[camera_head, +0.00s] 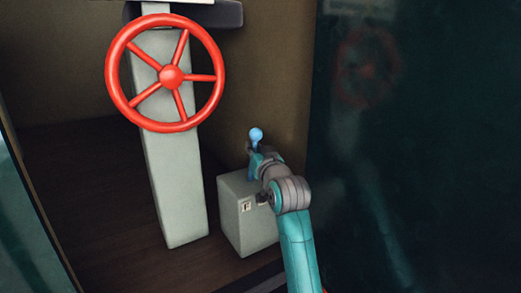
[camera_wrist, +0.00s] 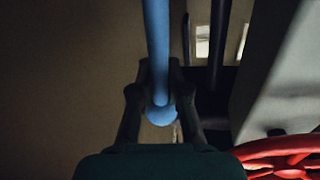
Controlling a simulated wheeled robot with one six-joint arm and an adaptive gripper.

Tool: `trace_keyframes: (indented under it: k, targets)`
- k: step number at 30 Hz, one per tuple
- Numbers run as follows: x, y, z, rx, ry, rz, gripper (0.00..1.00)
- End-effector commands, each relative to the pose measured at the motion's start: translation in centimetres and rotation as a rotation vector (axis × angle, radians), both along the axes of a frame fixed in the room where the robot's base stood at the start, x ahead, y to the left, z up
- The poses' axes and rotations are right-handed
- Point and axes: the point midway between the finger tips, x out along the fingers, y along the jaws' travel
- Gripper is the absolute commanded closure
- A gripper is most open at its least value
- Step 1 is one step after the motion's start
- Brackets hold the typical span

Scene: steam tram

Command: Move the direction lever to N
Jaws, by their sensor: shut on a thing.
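The direction lever (camera_head: 256,135) is a blue rod with a round knob, standing up from a pale grey box (camera_head: 238,228). A small white label (camera_head: 246,206) that looks like F is on the box's front. Another label beside it is mostly hidden by my arm, and I see no readable N. My gripper (camera_head: 256,155) is at the lever just below the knob, shut on it. In the wrist view the blue lever (camera_wrist: 157,40) runs between the two dark fingers of my gripper (camera_wrist: 159,75), with its round knob end near the palm. The lever's base is hidden.
A red spoked handwheel (camera_head: 170,76) is mounted on a grey column (camera_head: 178,190) left of the box. It also shows at the wrist view's lower right (camera_wrist: 285,158). A brown wall (camera_head: 265,70) is behind, and a dark glossy panel (camera_head: 420,150) stands close on the right.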

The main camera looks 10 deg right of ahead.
Motion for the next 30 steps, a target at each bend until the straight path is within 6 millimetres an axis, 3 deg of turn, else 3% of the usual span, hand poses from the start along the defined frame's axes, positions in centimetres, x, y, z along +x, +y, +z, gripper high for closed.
trace_keyframes:
  k: [8,9,12,23,30]
  targets:
    - [0.0,0.1,0.0,-0.008,-0.003,-0.001,1.0]
    - [0.0,0.1,0.0,-0.007,-0.002,0.0,0.8]
    - [0.0,0.1,0.0,-0.007,-0.002,-0.001,0.59]
    - [-0.4,0.0,0.0,-0.006,-0.002,0.0,0.59]
    - [-3.8,-0.4,-0.3,-0.006,-0.002,0.0,0.59]
